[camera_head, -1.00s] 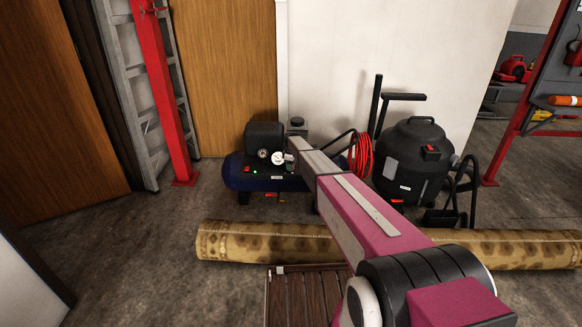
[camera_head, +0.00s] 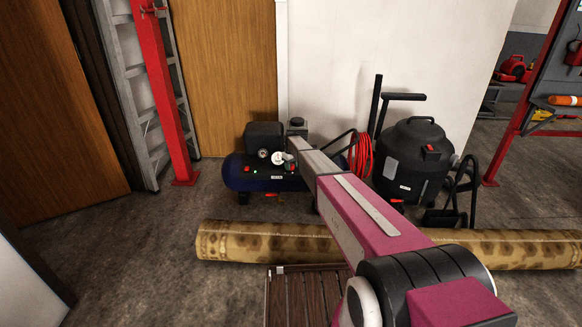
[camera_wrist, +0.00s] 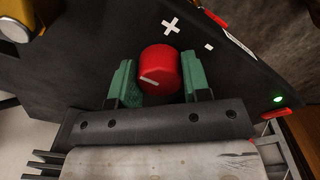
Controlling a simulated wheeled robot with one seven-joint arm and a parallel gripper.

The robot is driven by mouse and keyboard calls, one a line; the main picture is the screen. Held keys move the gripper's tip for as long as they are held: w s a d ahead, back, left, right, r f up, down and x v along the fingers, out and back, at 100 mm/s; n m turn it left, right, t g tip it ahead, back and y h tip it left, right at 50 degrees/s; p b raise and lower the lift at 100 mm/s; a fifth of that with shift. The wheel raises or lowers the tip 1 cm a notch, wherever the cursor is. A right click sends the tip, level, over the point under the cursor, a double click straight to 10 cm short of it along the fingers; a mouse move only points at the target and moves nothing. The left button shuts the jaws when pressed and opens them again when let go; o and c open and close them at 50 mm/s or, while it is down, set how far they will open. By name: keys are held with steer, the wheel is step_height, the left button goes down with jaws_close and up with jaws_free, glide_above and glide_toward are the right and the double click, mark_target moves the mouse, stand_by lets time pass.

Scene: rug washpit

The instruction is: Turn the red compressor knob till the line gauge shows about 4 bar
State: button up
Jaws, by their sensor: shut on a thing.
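The red knob (camera_wrist: 158,68) sits on the compressor's dark panel in the wrist view, with a pale line on its face lying nearly crosswise. A white plus and a minus are printed beside it. My gripper (camera_wrist: 157,62) has its green jaws on either side of the knob and is shut on it. In the head view, the blue compressor (camera_head: 240,177) stands by the wall, with a white dial gauge (camera_head: 278,157) and a second, darker-rimmed dial (camera_head: 263,153). Both needles are too small to read. My arm covers the compressor's right part.
A rolled patterned rug (camera_head: 265,242) lies across the floor in front of the compressor. A black vacuum (camera_head: 412,165) and a red coiled hose (camera_head: 361,155) are to the right. A ladder (camera_head: 128,95) and red post (camera_head: 165,100) stand left. Floor at left is clear.

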steer(key=shift+m, duration=0.6)
steer(key=o, duration=0.9)
steer(key=shift+r, duration=0.1)
step_height(320, 180, up, 11)
steer(key=shift+f, duration=0.15)
steer(key=s+d+r+m, duration=0.2)
steer(key=s+d, duration=0.2)
steer(key=s, duration=1.4)
steer(key=s+d+r+m, duration=0.2)
steer(key=s+d, duration=0.3)
steer(key=s, duration=1.3)
steer(key=s+d+r+m, duration=0.2)
steer(key=s+d, duration=0.2)
steer(key=s, duration=1.4)
steer(key=shift+s+d, duration=0.2)
steer(key=shift+s, duration=0.15)
